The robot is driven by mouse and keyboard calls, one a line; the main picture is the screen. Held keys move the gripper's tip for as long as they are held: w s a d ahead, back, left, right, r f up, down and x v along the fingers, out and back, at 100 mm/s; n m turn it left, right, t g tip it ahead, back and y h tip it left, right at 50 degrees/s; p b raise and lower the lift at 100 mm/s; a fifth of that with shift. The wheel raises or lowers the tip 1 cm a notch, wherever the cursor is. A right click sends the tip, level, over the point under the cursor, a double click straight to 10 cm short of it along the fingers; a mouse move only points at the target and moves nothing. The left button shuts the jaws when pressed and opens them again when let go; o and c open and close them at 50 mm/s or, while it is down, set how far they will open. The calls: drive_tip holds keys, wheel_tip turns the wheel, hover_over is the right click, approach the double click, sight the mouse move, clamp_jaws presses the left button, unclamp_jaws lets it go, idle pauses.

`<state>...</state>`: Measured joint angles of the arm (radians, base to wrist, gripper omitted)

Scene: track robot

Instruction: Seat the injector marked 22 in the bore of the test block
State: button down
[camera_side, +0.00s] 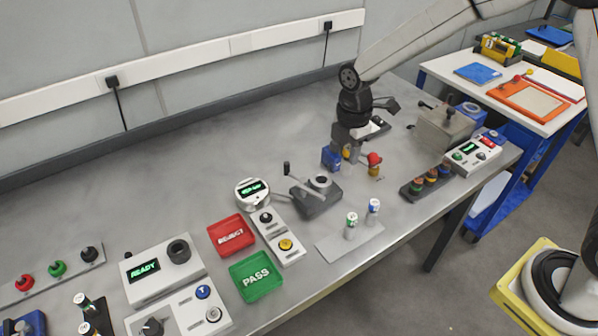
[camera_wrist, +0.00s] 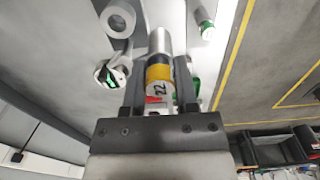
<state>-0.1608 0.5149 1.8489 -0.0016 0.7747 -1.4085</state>
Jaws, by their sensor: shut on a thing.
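The injector marked 22 (camera_wrist: 159,72) is in my gripper (camera_wrist: 159,85), with a grey metal body, a yellow band and a white end with the number. In the side view my gripper (camera_side: 349,150) is above the bench at the back right, and only a little yellow of the injector (camera_side: 347,154) shows. The dark block with a lever and a round bore (camera_side: 318,197), apparently the test block, stands left and nearer the camera, apart from the injector. A grey bore ring (camera_wrist: 118,19) shows in the wrist view.
A round gauge (camera_side: 252,192), red reject tray (camera_side: 231,235) and green pass tray (camera_side: 256,277) lie left. A red-topped yellow piece (camera_side: 374,168) and a blue block (camera_side: 331,158) are close to my gripper.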

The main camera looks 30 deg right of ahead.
drive_tip(key=w+f, duration=0.6)
drive_tip(key=shift+w+a+f, duration=0.15)
drive_tip(key=shift+w+a, duration=0.25)
drive_tip(key=shift+w+f, duration=0.25)
drive_tip(key=shift+f, duration=1.6)
drive_tip(key=shift+f, duration=0.15)
drive_tip(key=shift+c, duration=1.9)
unclamp_jaws()
